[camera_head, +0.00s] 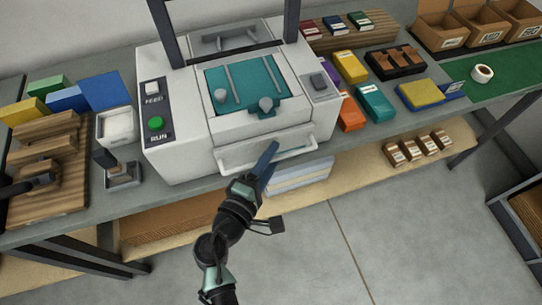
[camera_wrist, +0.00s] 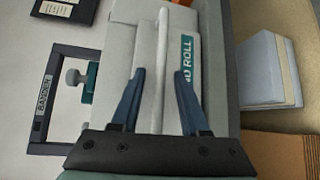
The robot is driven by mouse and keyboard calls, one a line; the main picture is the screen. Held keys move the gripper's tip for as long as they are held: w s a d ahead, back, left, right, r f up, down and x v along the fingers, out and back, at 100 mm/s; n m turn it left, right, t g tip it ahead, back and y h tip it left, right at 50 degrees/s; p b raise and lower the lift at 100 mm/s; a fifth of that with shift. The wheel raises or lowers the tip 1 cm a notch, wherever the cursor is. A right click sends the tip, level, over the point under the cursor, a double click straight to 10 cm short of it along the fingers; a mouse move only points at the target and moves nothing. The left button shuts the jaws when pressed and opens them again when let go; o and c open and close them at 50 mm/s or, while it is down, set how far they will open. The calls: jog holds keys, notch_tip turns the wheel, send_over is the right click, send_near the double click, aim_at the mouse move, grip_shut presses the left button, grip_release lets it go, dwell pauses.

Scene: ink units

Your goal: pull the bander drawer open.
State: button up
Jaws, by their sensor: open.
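The bander (camera_head: 172,135) is a white machine on the bench with a teal top plate and a black arch. Its drawer (camera_head: 235,155) is in the lower front, with a white bar handle (camera_head: 298,150) across it. In the wrist view the handle (camera_wrist: 163,50) runs upright in the picture, beside the drawer's teal roll label (camera_wrist: 186,58). My gripper (camera_head: 272,147) is at the drawer front. In the wrist view my gripper (camera_wrist: 160,78) is open, one finger on each side of the handle, with gaps visible. The drawer looks shut or nearly so.
Left of the bander are a small white tray (camera_head: 116,126), a stamp-like tool (camera_head: 121,172) and a wooden rack (camera_head: 45,205). Coloured boxes (camera_head: 375,102) stand to the right. A lower shelf (camera_head: 370,172) holds a pale stack (camera_head: 297,178). The floor in front is clear.

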grip_shut()
dwell(1.4)
